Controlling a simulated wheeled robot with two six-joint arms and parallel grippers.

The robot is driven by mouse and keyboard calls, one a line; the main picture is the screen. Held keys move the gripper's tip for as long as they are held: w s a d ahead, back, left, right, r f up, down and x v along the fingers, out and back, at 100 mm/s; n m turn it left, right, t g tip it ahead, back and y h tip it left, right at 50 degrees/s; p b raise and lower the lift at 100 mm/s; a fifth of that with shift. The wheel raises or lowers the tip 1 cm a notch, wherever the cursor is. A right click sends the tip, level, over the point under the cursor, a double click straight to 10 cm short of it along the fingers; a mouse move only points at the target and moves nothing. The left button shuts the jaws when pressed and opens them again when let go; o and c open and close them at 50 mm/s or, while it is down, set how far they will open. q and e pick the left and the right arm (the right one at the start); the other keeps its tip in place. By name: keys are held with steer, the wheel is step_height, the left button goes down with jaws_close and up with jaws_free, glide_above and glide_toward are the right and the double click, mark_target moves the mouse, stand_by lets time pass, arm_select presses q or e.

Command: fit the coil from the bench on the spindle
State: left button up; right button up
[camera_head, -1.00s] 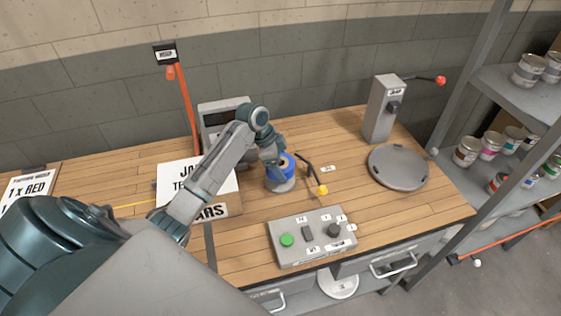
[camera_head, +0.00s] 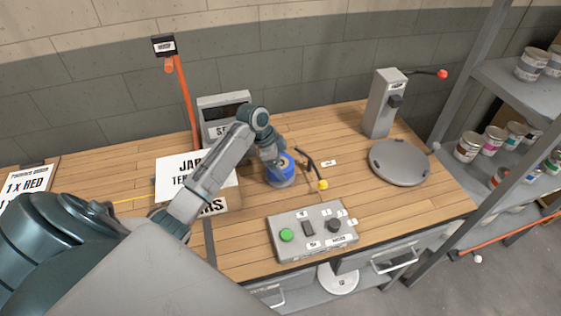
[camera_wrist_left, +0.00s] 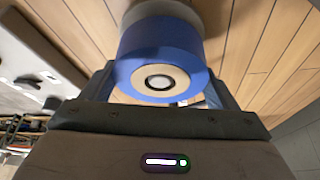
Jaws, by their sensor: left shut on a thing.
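A blue coil (camera_head: 286,163) with a tan end face is above the grey round base (camera_head: 281,183) on the bench, right of the left arm's wrist. My left gripper (camera_head: 276,162) is shut on the coil. In the left wrist view the coil (camera_wrist_left: 160,50) fills the space between the fingers, with a pale centre ringed in black on its near face. A pale grey round part shows just beyond it. The spindle is not clearly visible, and I cannot tell whether the coil is around it. My right gripper is not in view.
A black lever with a yellow knob (camera_head: 323,184) stands close right of the coil. A control box (camera_head: 312,232) is in front, a round grey plate (camera_head: 399,163) and grey post (camera_head: 384,105) to the right. White signs (camera_head: 185,173) stand at left.

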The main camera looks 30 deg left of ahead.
arm_select(q)
steer(key=shift+f+b, duration=0.4)
steer(key=shift+f, duration=0.5)
steer(key=o, duration=1)
steer(key=shift+r, duration=0.1)
steer(key=b+v, duration=0.2)
steer(key=v, duration=0.7)
steer(key=shift+a+r+b, duration=0.1)
steer(key=shift+a+b, duration=0.05)
steer(key=shift+b, duration=0.15)
steer(key=shift+s+a+r, duration=0.15)
steer(key=shift+r, duration=0.55)
